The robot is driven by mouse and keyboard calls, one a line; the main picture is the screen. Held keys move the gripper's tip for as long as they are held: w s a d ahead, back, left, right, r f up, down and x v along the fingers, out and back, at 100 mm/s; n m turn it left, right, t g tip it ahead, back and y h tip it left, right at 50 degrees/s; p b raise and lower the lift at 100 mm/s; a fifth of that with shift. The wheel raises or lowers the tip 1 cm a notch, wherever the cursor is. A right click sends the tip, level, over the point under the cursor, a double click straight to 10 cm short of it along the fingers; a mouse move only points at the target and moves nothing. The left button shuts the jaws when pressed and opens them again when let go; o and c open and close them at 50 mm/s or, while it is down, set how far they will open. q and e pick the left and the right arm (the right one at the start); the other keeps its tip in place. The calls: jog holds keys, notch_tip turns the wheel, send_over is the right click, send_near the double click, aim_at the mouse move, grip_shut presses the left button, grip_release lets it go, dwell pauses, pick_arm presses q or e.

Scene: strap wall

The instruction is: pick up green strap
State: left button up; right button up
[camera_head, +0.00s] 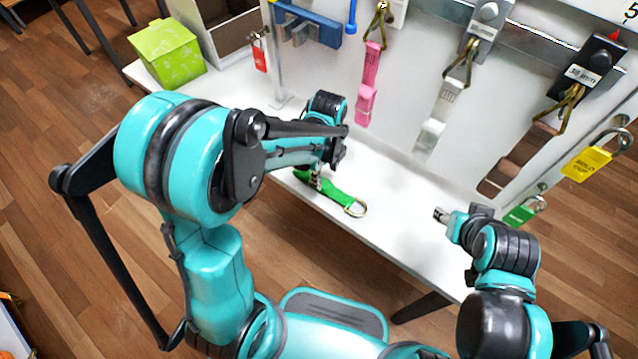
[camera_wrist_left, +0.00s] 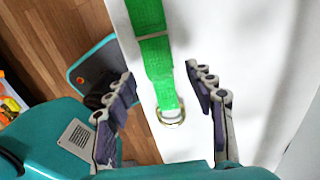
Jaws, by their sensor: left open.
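The green strap (camera_head: 334,194) lies on the white table near its front edge, with a metal ring at its right end. In the left wrist view the strap (camera_wrist_left: 158,62) runs down the picture to its ring, between the fingers of my left gripper (camera_wrist_left: 160,78). These fingers are apart, one on each side of the strap, with nothing held. In the head view my left gripper (camera_head: 317,178) is over the strap's left part and hides some of it. My right gripper (camera_head: 440,214) is above the table to the right, away from the strap; its jaw gap is unclear.
Pink (camera_head: 368,85), white (camera_head: 437,118) and brown (camera_head: 518,160) straps hang on the wall panel behind. Padlocks with red, yellow and green tags hang there too. A green box (camera_head: 167,53) stands at the table's left end.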

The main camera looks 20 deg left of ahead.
aim_at(325, 183)
pick_arm(q)
notch_tip(325, 183, down, 4)
jog(key=shift+s+a+f+b, duration=0.1)
jog(key=shift+f+b, duration=0.1)
jog(key=shift+b, duration=0.75)
jog(key=shift+r, duration=0.1)
jog(key=shift+c, duration=0.3)
grip_shut()
jog(key=shift+r, duration=0.1)
